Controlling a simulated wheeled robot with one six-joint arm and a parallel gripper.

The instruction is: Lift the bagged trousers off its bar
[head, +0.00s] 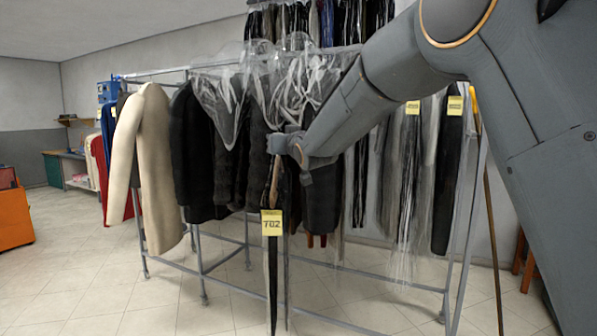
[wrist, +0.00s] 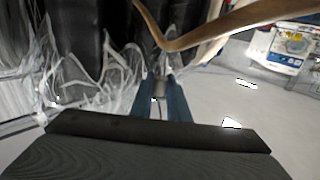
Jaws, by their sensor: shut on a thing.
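The bagged trousers (head: 272,282) hang as a narrow dark strip in clear film, with a yellow tag reading 702 (head: 272,223) near their top. A curved wooden hanger shows edge-on above the tag and crosses the top of the wrist view (wrist: 205,32). My gripper (head: 276,145) is at the top of this hanger, in front of the rack. In the wrist view its blue fingers (wrist: 158,98) are shut on a small part by the hanger's middle. I cannot tell whether the hook touches a bar.
A metal rack (head: 215,240) carries a cream coat (head: 145,155), dark coats (head: 195,150) and bagged garments (head: 405,190) close behind my gripper. Clear film (head: 225,90) drapes over the upper garments. The tiled floor (head: 75,270) at front left is clear.

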